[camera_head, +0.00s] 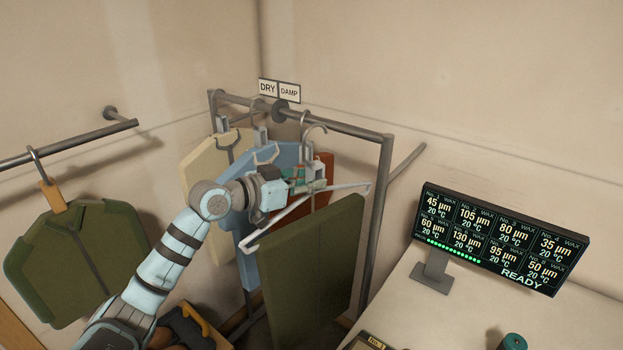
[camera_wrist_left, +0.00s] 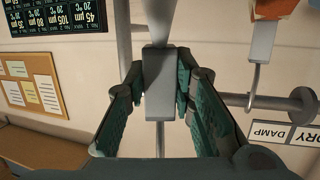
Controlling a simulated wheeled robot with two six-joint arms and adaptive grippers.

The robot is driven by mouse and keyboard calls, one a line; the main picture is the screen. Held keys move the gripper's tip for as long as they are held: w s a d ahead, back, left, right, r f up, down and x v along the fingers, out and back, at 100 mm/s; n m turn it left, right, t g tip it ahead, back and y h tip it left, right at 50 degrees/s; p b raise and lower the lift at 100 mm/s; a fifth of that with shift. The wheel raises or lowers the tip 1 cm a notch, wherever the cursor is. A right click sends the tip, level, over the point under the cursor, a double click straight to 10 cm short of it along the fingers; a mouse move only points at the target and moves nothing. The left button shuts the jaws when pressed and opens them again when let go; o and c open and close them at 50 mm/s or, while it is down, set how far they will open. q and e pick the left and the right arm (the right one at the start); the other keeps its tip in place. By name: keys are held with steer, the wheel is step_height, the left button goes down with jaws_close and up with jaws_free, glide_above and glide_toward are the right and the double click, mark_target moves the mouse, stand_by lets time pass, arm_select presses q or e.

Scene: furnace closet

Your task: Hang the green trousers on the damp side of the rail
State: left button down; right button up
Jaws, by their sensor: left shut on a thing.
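The green trousers (camera_head: 315,262) hang folded over a pale hanger (camera_head: 345,186), upright, in front of the rail. My left gripper (camera_head: 312,178) is shut on the hanger's grey block, which also shows between its fingers in the left wrist view (camera_wrist_left: 156,70). The hanger's hook (camera_head: 316,128) is close to the rail (camera_head: 345,127); I cannot tell whether it bears on it. The DAMP sign (camera_head: 289,92) is right of the DRY sign (camera_head: 267,88), and a dark disc (camera_head: 280,111) divides the rail below them. The trousers are right of the disc. My right gripper is out of view.
A cream garment (camera_head: 208,160) and a blue garment (camera_head: 220,172) hang behind my left arm. A rust-orange garment (camera_head: 326,163) hangs right of the disc. A green jacket (camera_head: 72,255) hangs on a separate rail at left. A display (camera_head: 500,237) stands on the counter at right.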

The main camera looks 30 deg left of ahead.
arm_select(q)
steer(key=shift+s+r, duration=0.15)
steer(key=w+d, duration=0.1)
steer(key=w, duration=0.8)
steer(key=shift+w+d+b, duration=0.25)
steer(key=shift+w+b, duration=0.1)
steer(key=shift+w, duration=0.15)
